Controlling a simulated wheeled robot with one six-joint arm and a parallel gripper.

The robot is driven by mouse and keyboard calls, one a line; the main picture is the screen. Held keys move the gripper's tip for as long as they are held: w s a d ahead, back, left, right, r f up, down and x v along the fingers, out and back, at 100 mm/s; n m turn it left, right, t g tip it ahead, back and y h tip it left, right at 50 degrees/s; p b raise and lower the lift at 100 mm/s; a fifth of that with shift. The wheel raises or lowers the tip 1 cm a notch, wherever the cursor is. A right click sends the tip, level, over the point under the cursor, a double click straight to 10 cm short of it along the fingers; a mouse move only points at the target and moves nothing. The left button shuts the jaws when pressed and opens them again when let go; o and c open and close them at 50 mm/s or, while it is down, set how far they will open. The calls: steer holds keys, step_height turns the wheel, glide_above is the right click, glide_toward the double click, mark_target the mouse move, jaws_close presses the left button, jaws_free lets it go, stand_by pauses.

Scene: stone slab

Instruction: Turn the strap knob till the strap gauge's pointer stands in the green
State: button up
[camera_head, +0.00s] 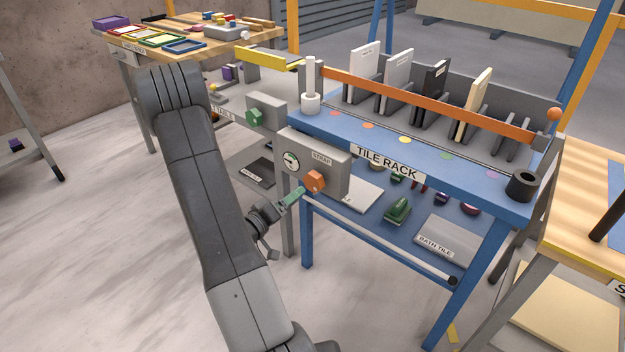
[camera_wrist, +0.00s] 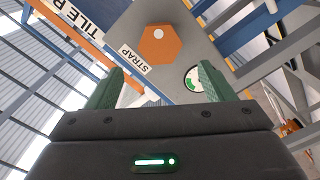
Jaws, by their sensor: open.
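The strap knob (camera_head: 314,181) is an orange hexagon on the front of a grey box labelled STRAP, at the left end of the blue tile rack. In the wrist view the knob (camera_wrist: 152,48) shows a white dot and lies beyond the fingertips. The strap gauge (camera_head: 290,161) is a round white dial left of the knob; in the wrist view the gauge (camera_wrist: 193,79) shows a green patch, but its pointer is too small to read. My gripper (camera_head: 297,194) has green fingers, open and empty, just below and in front of the knob. It also shows in the wrist view (camera_wrist: 160,80).
An orange strap (camera_head: 430,105) runs across several upright tiles on the tile rack (camera_head: 420,165). A green knob (camera_head: 254,116) sits on another grey box behind left. The lower shelf holds a green tool (camera_head: 398,208) and a bath tile box (camera_head: 446,243).

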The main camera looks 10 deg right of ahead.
mark_target(310, 183)
steer(key=x, duration=1)
steer(key=shift+w+d+b, duration=0.1)
steer(key=shift+b, duration=0.3)
steer(key=c, duration=1)
